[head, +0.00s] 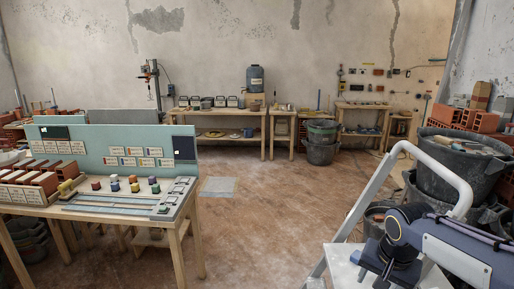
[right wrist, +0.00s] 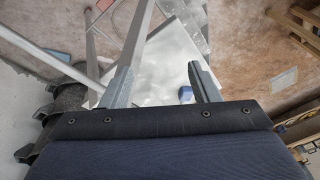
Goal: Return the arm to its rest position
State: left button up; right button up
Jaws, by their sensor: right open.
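My right arm comes in at the lower right of the head view, with its gripper (head: 372,262) low over a pale step surface (head: 346,274). In the right wrist view the gripper (right wrist: 162,86) has its two grey fingers spread wide, with nothing held between them. A small blue object (right wrist: 185,93) shows beyond the gap, close to the right finger; I cannot tell what it is. My left gripper is in neither view.
A stepladder's pale rail (head: 362,208) rises right beside my right arm. Black buckets (head: 455,165) of rubble stand behind it. A workbench with a teal panel (head: 100,142) and coloured blocks stands at the left. The middle floor (head: 270,210) is clear.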

jog(key=s+a+f+n+t+y, duration=0.1)
jog(key=s+a+n+y, duration=0.1)
jog(key=s, duration=0.9)
jog(key=s+a+f+n+t+y, duration=0.1)
jog(key=s+a+n+y, duration=0.1)
jog(key=s, duration=0.9)
jog(key=shift+a+f+n+t, duration=0.4)
jog(key=shift+a+n, duration=0.4)
jog(key=shift+a, duration=0.45)
jog(key=shift+c, duration=0.3)
